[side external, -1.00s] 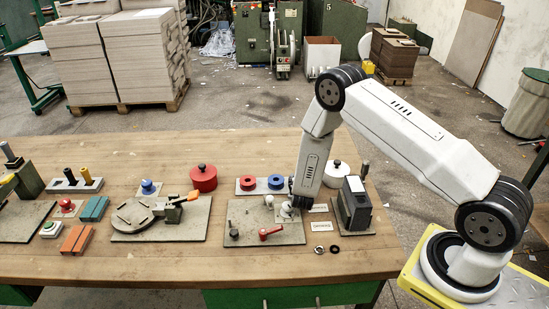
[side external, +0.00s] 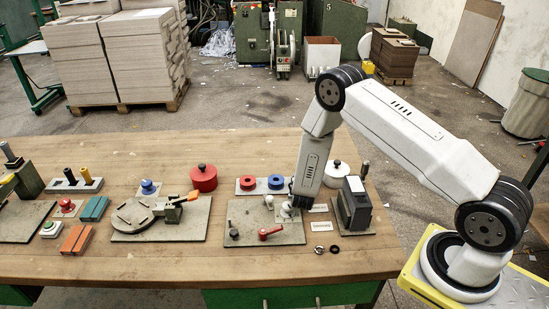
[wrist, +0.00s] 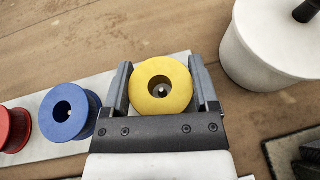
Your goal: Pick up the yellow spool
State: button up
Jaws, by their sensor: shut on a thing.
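The yellow spool (wrist: 180,79) sits between the two fingers of my gripper (wrist: 161,68) in the wrist view. The fingers are shut on its left and right sides. A small light spot, perhaps a peg tip, shows inside its centre hole. The spool is at the right end of a pale strip (wrist: 40,100), beside a blue spool (wrist: 69,112) and a red spool (wrist: 13,130). In the side view my arm's end hides the yellow spool, while the red spool (side external: 247,183) and blue spool (side external: 276,182) show to its left.
A white lidded pot (wrist: 268,45) stands close on the right of my gripper. A dark block fixture (side external: 355,204) stands to the right of my arm's end. A plate with a red lever (side external: 268,233) lies in front. The bench front edge is mostly clear.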

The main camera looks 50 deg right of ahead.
jog(key=shift+r, duration=0.15)
jog(key=shift+r, duration=0.75)
jog(key=s+a+r, duration=0.4)
jog(key=s+r, duration=0.7)
jog(key=s, duration=0.2)
jog(key=shift+s, duration=0.2)
jog(key=shift+r, duration=0.1)
jog(key=shift+r, duration=0.1)
